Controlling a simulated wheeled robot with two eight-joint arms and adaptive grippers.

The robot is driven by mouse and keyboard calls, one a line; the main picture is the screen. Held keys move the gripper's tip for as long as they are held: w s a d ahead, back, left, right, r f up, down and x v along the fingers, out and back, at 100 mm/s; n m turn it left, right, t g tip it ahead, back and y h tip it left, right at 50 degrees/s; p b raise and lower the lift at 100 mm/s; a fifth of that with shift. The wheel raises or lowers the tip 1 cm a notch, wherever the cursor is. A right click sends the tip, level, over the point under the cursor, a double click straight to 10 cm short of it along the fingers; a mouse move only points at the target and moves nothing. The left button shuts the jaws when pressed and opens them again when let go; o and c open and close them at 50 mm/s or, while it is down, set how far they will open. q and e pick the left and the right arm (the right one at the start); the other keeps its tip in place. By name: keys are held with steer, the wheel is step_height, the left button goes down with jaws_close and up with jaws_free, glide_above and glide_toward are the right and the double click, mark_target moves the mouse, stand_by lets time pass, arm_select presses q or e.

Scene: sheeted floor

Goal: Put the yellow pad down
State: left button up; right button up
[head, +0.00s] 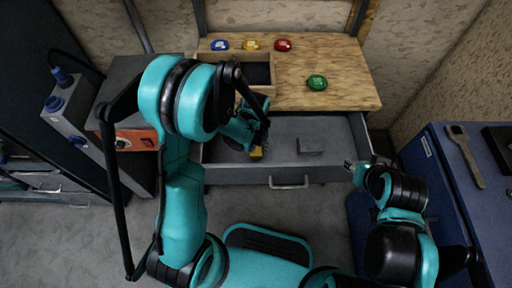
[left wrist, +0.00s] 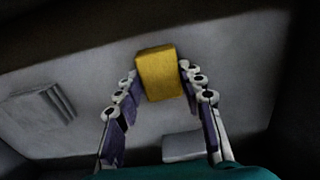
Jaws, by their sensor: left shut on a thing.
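The yellow pad (head: 257,153) is a small block, mostly hidden by my left arm in the head view. In the left wrist view the yellow pad (left wrist: 160,76) sits between the fingertips of my left gripper (left wrist: 158,73), which is shut on it. In the head view my left gripper (head: 259,146) reaches down into the open grey drawer (head: 345,132). I cannot tell whether the pad touches the drawer floor. My right gripper (head: 350,164) is near the drawer's right front corner; its finger opening is too small to tell.
A grey block (head: 310,145) lies in the drawer, right of the pad. The wooden top (head: 340,75) carries an open wooden box (head: 228,60) and blue, yellow, red and green round pieces. A blue bench (head: 450,165) with a tool stands at right. The drawer's right part is clear.

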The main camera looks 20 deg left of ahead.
arm_select(q)
steer(key=shift+f, duration=0.15)
steer(key=o, duration=1.1)
step_height(320, 180, up, 12)
steer(key=r+p, duration=0.1)
steer(key=p, duration=0.4)
steer(key=shift+s+a+r+m+t, duration=0.7)
steer(key=shift+s+r+t, duration=0.5)
steer(key=shift+s+r, duration=0.8)
steer(key=shift+s+a+r+m+t, duration=0.35)
steer(key=shift+s+a+r+t, duration=0.75)
steer(key=shift+r, duration=1.45)
steer(key=shift+s+a+r+m+t, duration=0.55)
steer(key=shift+s+r+t, duration=0.75)
steer(key=shift+s+r, duration=0.85)
steer(key=shift+w+r, duration=0.15)
